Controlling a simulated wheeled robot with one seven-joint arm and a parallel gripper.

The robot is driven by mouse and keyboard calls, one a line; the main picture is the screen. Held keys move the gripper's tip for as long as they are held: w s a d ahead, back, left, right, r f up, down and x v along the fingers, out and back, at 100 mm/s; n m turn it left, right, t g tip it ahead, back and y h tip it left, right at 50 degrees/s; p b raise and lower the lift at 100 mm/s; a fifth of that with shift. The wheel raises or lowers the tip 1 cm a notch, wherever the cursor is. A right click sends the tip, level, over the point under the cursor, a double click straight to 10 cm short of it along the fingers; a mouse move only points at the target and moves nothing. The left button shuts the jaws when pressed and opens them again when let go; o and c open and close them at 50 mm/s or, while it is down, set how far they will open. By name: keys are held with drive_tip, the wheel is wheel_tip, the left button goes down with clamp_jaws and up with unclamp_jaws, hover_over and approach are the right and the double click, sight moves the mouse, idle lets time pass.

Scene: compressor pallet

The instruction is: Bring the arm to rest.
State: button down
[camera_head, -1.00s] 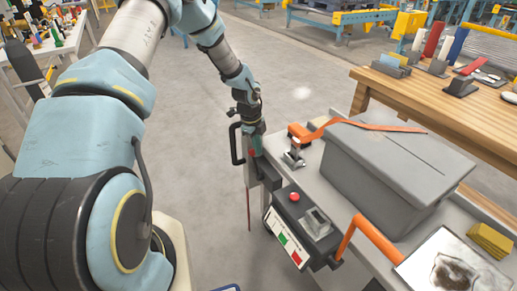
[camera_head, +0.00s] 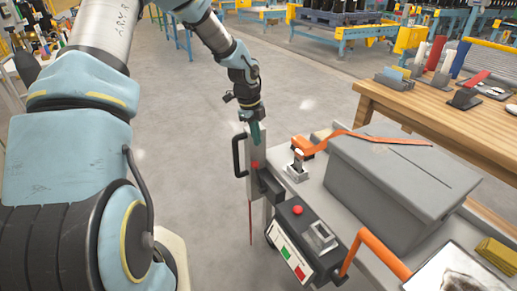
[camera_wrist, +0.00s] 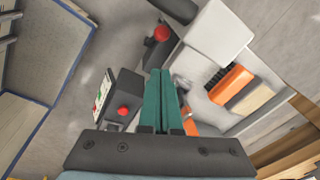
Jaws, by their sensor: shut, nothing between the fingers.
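My arm reaches from the left of the head view toward the near end of a grey cart. My gripper (camera_head: 256,132) points down just above the upright grey post with a black handle (camera_head: 240,155). In the wrist view my gripper (camera_wrist: 160,75) shows as two green fingers pressed together with nothing between them. A red button (camera_wrist: 161,33) and a second red button (camera_wrist: 123,112) lie near the fingers in that view. I cannot tell whether the fingertips touch the post.
The cart carries a grey lidded box (camera_head: 385,190) with an orange strap (camera_head: 375,136), a control box (camera_head: 300,240), an orange handle (camera_head: 375,250) and yellow pads (camera_head: 497,252). A wooden workbench (camera_head: 430,110) stands at right. Open floor (camera_head: 190,130) lies left of the cart.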

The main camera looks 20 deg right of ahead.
drive_tip(key=shift+a+r, duration=0.1)
drive_tip(key=shift+r, duration=0.3)
drive_tip(key=s+a+r+n+p, duration=0.1)
drive_tip(key=s+a+r+n, duration=0.4)
drive_tip(key=a+n, duration=0.4)
drive_tip(key=s+a+r+n+t+y, duration=0.1)
drive_tip(key=s+a+r+n, duration=0.4)
drive_tip(key=a+n, duration=0.4)
drive_tip(key=s+a+r+n+p, duration=0.1)
drive_tip(key=s+a+r+n, duration=0.4)
drive_tip(key=a+n, duration=0.4)
drive_tip(key=shift+a+r+n+t+y+p, duration=0.25)
drive_tip(key=shift+a+n+t+y+p, duration=0.05)
drive_tip(key=shift+a, duration=0.4)
